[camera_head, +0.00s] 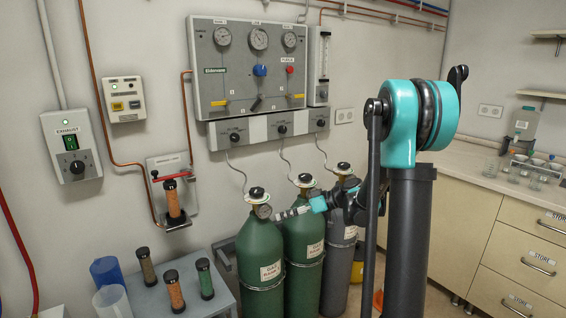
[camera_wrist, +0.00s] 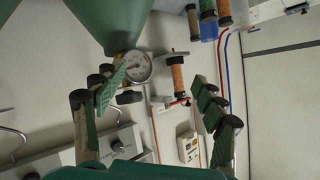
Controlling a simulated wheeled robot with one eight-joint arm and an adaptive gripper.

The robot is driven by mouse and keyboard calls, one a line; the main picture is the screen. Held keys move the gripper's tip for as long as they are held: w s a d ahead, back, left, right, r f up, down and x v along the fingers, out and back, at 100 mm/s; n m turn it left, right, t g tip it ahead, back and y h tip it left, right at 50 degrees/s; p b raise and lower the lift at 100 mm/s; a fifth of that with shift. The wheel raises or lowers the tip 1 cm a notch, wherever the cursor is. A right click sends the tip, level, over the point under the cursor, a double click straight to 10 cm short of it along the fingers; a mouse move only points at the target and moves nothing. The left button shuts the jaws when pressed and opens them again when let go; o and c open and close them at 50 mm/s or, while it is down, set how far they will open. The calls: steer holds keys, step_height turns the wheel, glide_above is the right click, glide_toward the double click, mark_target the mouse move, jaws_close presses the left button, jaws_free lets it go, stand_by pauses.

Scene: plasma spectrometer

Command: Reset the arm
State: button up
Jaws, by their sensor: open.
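My arm reaches left from the teal joint in the head view, and my gripper (camera_head: 280,214) is at the top of the left green gas cylinder (camera_head: 260,255). In the wrist view, which looks turned over, my gripper (camera_wrist: 160,88) has its two fingers spread wide with nothing held between them. A round pressure gauge (camera_wrist: 138,67) on the cylinder's valve shows close by the left finger; it also shows in the head view (camera_head: 263,211). I cannot tell whether the finger touches it.
Another green cylinder (camera_head: 303,250) and a grey cylinder (camera_head: 338,260) stand alongside. A gas panel (camera_head: 248,67) is on the wall. A small table (camera_head: 205,290) holds several capped cartridges. Drawers (camera_head: 500,235) and a counter are at right.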

steer(key=s+d+f+m+h, duration=0.3)
steer(key=s+d+h, duration=0.1)
steer(key=s, duration=0.4)
steer(key=s+d+f+m+h, duration=0.4)
steer(key=s+d, duration=0.3)
steer(key=s, duration=0.2)
steer(key=s+d+f+m+t+h, duration=0.1)
steer(key=s+d+f+m+h, duration=0.2)
steer(key=s+d, duration=0.3)
steer(key=s+h, duration=0.1)
steer(key=s, duration=0.2)
steer(key=shift+s+f+m, duration=0.25)
steer(key=shift+f+m, duration=0.05)
steer(key=shift+m, duration=0.1)
steer(key=shift+d, duration=0.15)
stand_by(1.9)
